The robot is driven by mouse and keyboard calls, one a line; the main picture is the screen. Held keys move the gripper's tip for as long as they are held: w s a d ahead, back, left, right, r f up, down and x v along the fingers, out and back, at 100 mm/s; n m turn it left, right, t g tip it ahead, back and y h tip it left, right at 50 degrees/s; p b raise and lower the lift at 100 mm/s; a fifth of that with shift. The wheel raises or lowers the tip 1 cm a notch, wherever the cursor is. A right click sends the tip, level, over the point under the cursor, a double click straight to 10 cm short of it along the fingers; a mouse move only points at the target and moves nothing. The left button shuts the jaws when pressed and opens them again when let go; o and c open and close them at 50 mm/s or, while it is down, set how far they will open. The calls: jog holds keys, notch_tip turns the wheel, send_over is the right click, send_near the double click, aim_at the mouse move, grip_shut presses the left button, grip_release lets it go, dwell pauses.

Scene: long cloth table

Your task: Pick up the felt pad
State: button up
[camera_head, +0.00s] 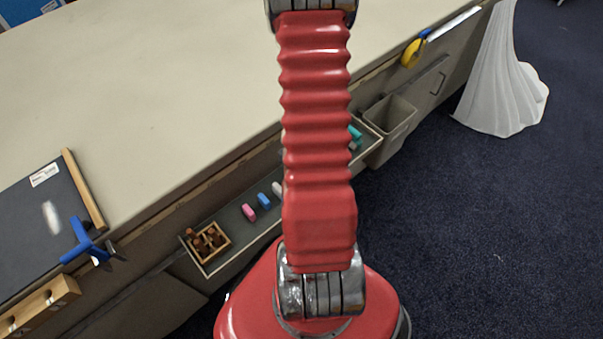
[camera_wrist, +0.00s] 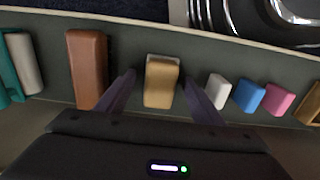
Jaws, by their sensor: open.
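A small tan block with a pale grey layer at its far end, which looks like the felt pad (camera_wrist: 161,84), lies in the grey tray (camera_wrist: 228,57) in the wrist view. My gripper (camera_wrist: 159,92) is open, with one dark finger to the left of the pad and one to the right. Gaps show between the pad and both fingers, and nothing is held. How high the fingertips are relative to the pad is hard to tell. In the head view my red arm hides the pad and my gripper.
A brown block (camera_wrist: 88,68) lies left of the left finger. White (camera_wrist: 218,91), blue (camera_wrist: 249,95) and pink (camera_wrist: 277,98) chalks lie to the right. The tray's raised rim (camera_wrist: 235,36) runs beyond them. A wooden holder (camera_head: 207,243) stands at the tray's near end.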

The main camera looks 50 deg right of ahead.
jog(key=shift+c, duration=0.4)
jog(key=c, duration=1.1)
